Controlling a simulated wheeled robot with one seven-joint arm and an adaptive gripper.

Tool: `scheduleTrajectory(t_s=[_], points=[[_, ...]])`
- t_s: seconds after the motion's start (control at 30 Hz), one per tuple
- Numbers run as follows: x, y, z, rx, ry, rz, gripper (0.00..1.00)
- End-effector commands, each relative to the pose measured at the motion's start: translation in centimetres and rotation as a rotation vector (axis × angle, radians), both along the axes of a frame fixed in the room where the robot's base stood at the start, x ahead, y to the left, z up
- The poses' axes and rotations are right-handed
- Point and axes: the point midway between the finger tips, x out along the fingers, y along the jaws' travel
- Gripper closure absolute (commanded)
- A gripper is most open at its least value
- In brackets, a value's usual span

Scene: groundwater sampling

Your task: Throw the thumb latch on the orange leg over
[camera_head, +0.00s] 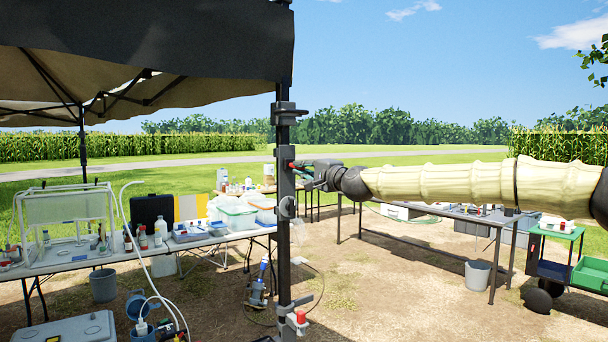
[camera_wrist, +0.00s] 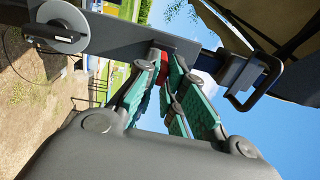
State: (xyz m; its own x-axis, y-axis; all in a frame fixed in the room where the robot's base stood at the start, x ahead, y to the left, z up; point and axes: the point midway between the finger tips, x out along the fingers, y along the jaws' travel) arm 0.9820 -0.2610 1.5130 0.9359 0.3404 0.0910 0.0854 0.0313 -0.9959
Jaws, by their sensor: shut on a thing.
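The canopy leg (camera_head: 285,235) is a dark upright post in the head view; I see no orange on it. In the wrist view the leg (camera_wrist: 115,38) crosses as a dark bar. A small red piece, seemingly the thumb latch (camera_head: 291,165), shows at the leg's side. It also shows as a red patch in the wrist view (camera_wrist: 163,72), largely hidden by the fingers. My gripper (camera_head: 302,170) reaches in from the right, its teal fingers (camera_wrist: 160,68) shut on the red latch against the leg. Which way the latch is thrown cannot be told.
A dark collar (camera_head: 286,112) sits higher on the leg; a handle loop (camera_wrist: 258,82) shows beside it in the wrist view. A cluttered table (camera_head: 75,258) stands left, another table (camera_head: 420,232) behind my arm.

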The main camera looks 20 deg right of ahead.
Motion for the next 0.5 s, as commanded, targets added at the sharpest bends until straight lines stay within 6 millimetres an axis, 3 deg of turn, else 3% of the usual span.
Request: scheduleTrajectory(t_s=[0.03,0.5], points=[[0.1,0.1,-0.9,0.002,-0.003,0.002,1.0],[0.4,0.3,-2.3,0.025,-0.063,0.002,1.0]])
